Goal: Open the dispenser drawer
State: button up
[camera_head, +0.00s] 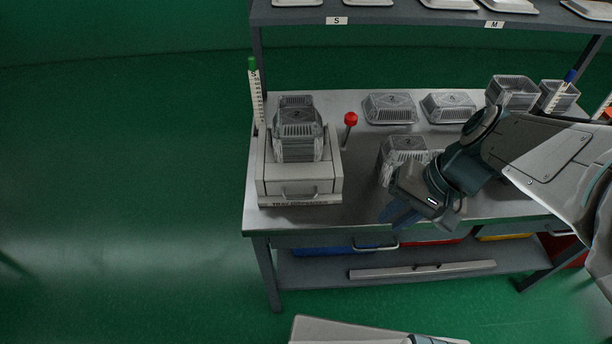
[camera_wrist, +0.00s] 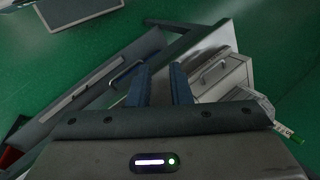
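The dispenser (camera_head: 269,187) is a pale grey box at the left end of the table, with a stack of clear ribbed trays (camera_head: 299,142) on top. Its front drawer has a bar handle (camera_head: 298,195) and looks shut. In the wrist view the dispenser (camera_wrist: 233,76) lies right of the fingers, with its handle (camera_wrist: 211,68) showing. My gripper (camera_head: 396,216) is right of the dispenser, near the table's front edge and apart from the handle. In the wrist view my gripper (camera_wrist: 160,80) has its two blue fingers spread with nothing between them.
A red-knobbed lever (camera_head: 350,121) stands right of the dispenser, and a green-topped gauge (camera_head: 256,95) at its back left. Another tray stack (camera_head: 396,158) is beside my arm. A table drawer handle (camera_head: 376,246) sticks out below the tabletop. Coloured bins (camera_head: 320,251) are underneath.

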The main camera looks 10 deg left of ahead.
jog(key=w+a+f+m+g+y+b, duration=0.1)
jog(key=w+a+f+y+b, duration=0.15)
jog(key=f+b, duration=0.2)
jog(key=w+a+f+m+y+b, duration=0.1)
jog(key=w+a+f+y+b, duration=0.15)
jog(key=f, duration=0.25)
jog(key=m+t+y+b, duration=0.2)
jog(key=m+y+b, duration=0.1)
jog(key=y+b, duration=0.25)
send_near(306, 198)
jog(key=d, duration=0.1)
jog(key=s+d, duration=0.1)
jog(key=shift+s+d+r, duration=0.2)
jog(key=shift+d+r, duration=0.05)
jog(key=shift+d, duration=0.05)
jog(key=shift+w+a+f, duration=0.1)
jog(key=shift+w+f, duration=0.05)
jog(key=shift+w, duration=0.4)
jog(key=b+x, duration=0.1)
jog(key=x, duration=1.2)
jog(key=shift+w+a, duration=0.1)
jog(key=shift+a, duration=0.2)
grip_shut()
